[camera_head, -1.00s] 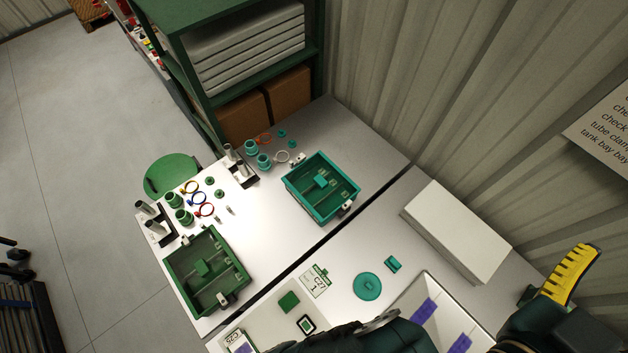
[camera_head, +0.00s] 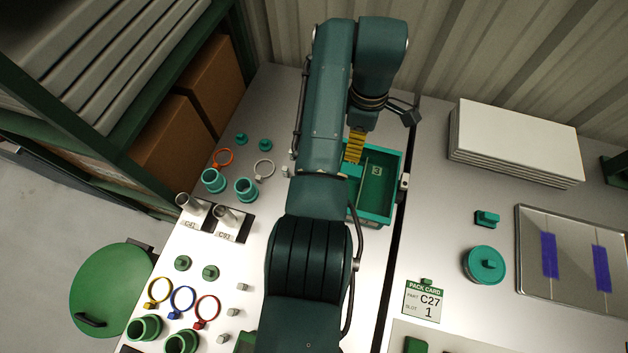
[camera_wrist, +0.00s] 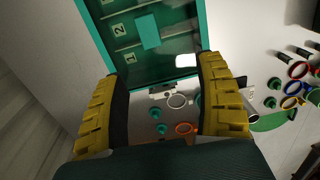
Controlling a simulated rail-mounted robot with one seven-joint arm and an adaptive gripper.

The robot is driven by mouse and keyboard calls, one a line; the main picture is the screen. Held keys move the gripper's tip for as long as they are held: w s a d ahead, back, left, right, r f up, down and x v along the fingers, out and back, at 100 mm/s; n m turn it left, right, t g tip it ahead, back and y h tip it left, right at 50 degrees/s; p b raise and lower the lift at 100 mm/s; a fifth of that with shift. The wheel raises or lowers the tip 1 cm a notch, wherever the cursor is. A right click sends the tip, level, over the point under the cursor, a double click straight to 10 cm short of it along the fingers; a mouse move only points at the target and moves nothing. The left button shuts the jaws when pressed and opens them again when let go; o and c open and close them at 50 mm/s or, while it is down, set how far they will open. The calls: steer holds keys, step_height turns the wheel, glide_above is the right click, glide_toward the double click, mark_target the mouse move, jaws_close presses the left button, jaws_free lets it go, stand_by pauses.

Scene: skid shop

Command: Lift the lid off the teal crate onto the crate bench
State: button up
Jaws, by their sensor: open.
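The teal crate (camera_head: 395,185) stands on the white bench by the dark gap, partly hidden behind my arm. In the wrist view the crate (camera_wrist: 93,35) shows numbered compartments inside. A teal block (camera_wrist: 148,31) sits over its middle, and a pale glare patch beside it suggests a clear lid; I cannot tell the lid's edges. The block also shows in the head view (camera_head: 352,171). My gripper (camera_head: 355,147) has yellow fingers and hangs over the crate's far part. In the wrist view my gripper (camera_wrist: 160,72) is open, with nothing between the fingers; the block lies ahead of them.
Teal cups (camera_head: 214,181), rings and small caps lie left of the crate. Tube holders (camera_head: 235,222) stand nearer. Right of the gap are a white stack (camera_head: 515,143), a teal disc (camera_head: 484,264), a pack card (camera_head: 423,300) and a tray (camera_head: 570,262). A corrugated wall closes the back.

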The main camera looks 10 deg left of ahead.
mark_target(351, 169)
steer(key=f+b, duration=0.2)
steer(key=f, duration=0.4)
steer(key=f+b, duration=0.2)
steer(key=f, duration=0.3)
steer(key=w+f+b, duration=0.1)
steer(key=f+b, duration=0.1)
steer(key=f, duration=0.4)
steer(key=shift+w+d+f+b, duration=0.1)
steer(key=shift+d+f+b, duration=0.2)
steer(key=shift+d, duration=0.05)
jaws_close()
